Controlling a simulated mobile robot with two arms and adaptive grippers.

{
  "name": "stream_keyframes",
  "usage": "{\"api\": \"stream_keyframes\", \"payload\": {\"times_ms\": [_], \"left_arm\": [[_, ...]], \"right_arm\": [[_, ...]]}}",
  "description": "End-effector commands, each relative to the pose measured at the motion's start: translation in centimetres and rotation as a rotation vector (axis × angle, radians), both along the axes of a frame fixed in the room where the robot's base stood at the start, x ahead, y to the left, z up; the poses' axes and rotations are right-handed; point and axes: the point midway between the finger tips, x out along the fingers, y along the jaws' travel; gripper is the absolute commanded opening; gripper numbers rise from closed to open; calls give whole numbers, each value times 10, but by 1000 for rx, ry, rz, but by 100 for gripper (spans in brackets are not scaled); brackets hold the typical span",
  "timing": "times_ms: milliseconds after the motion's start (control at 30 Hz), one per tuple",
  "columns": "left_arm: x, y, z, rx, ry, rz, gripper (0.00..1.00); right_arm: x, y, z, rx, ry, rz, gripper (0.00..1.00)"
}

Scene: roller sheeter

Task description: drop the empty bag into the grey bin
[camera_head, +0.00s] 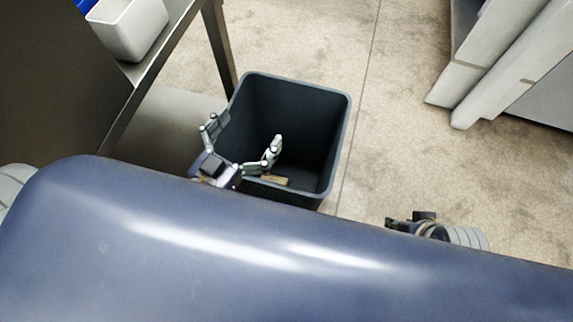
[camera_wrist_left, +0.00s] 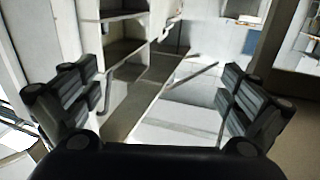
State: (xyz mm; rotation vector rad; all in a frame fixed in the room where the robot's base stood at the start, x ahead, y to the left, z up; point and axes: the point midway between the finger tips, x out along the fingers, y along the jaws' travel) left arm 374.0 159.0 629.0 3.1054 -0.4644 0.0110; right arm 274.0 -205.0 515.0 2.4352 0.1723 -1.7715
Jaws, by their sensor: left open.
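The grey bin (camera_head: 300,108) stands on the floor in the head view, dark inside and open at the top. My left gripper (camera_head: 245,134) is over the near left part of the bin, its fingers spread wide with nothing between them. A small tan piece (camera_head: 275,180) shows low in the bin, just beyond one finger; I cannot tell whether it is the empty bag. The left wrist view also shows the open, empty fingers (camera_wrist_left: 160,98). My right gripper (camera_head: 415,222) is only partly visible at the lower right, and its fingers are unclear.
A steel table (camera_head: 165,45) with a white container (camera_head: 128,27) stands to the left of the bin. Pale equipment legs (camera_head: 500,65) stand at the upper right. The concrete floor (camera_head: 390,150) right of the bin is clear. My own blue body covers the bottom.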

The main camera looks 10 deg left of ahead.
Motion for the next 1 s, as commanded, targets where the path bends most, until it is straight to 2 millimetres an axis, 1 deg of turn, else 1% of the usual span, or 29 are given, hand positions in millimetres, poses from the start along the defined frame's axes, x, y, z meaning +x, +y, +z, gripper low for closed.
{"api": "stream_keyframes", "payload": {"times_ms": [33, 200, 400, 567, 1000], "left_arm": [[-10, 3, -2, 1, 6, 0, 100], [-35, 10, -2, 0, 4, 0, 100], [-50, 16, -1, 0, 1, 0, 100], [-53, 17, 0, 0, 0, 0, 100], [-53, 16, 0, 0, 0, 0, 100]], "right_arm": [[0, 0, 0, 0, 0, 0, 31], [0, 0, 0, 0, 0, 0, 31], [0, 0, 0, 0, 0, 0, 31], [0, 0, 0, 0, 0, 0, 31], [0, 0, 0, 0, 0, 0, 31]]}}
